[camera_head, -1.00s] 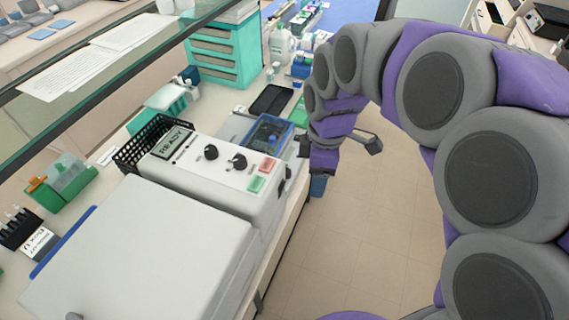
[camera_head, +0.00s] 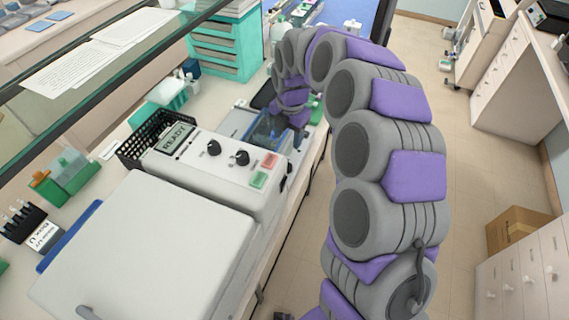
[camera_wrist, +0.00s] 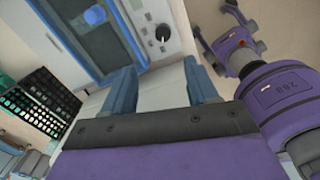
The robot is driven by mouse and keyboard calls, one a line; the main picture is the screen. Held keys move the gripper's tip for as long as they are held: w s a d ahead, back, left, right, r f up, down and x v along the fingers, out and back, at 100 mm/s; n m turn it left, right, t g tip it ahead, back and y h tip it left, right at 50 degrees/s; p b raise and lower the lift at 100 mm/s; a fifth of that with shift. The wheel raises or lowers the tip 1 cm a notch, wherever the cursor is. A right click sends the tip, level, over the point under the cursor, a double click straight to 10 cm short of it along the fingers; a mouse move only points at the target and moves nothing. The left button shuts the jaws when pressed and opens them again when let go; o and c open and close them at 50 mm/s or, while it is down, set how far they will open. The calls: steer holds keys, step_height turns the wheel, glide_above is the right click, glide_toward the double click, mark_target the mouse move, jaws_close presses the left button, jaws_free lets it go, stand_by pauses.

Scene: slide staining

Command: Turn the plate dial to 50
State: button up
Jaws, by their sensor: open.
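A dark round knob (camera_wrist: 162,33) with tick marks around it sits on a pale panel (camera_wrist: 148,12) at the top of the wrist view, beside a blue-framed unit (camera_wrist: 62,30). Its setting is too small to read. My gripper (camera_wrist: 160,84) is open, with its two blue-grey fingers spread and nothing between them; the knob lies beyond the fingertips, apart from them. In the head view, the end of my arm is over the right side of the blue-framed unit (camera_head: 262,128), and my arm hides part of it.
A white machine (camera_head: 190,163) reads READY and carries two black knobs (camera_head: 242,158), a red button (camera_head: 270,160) and a green button (camera_head: 259,179). A black basket (camera_head: 135,152) stands behind it. The bench's right edge drops to open floor (camera_head: 290,235).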

steer(key=f, duration=0.2)
steer(key=d+f, duration=0.1)
steer(key=f, duration=0.1)
steer(key=f+b, duration=0.1)
steer(key=f, duration=0.2)
steer(key=shift+d+f, duration=0.1)
steer(key=shift+d, duration=0.15)
steer(key=f, duration=0.1)
steer(key=a+f, duration=0.1)
steer(key=f, duration=0.1)
steer(key=a+f+b, duration=0.1)
steer(key=f, duration=0.1)
steer(key=shift+w+f, duration=0.1)
steer(key=shift+w, duration=0.05)
steer(key=shift+f, duration=0.3)
steer(key=shift+d+f, duration=0.15)
steer(key=shift+d, duration=0.55)
steer(key=shift+a, duration=0.55)
steer(key=c, duration=0.5)
steer(key=shift+d, duration=0.25)
steer(key=c, duration=0.5)
steer(key=shift+c, duration=0.3)
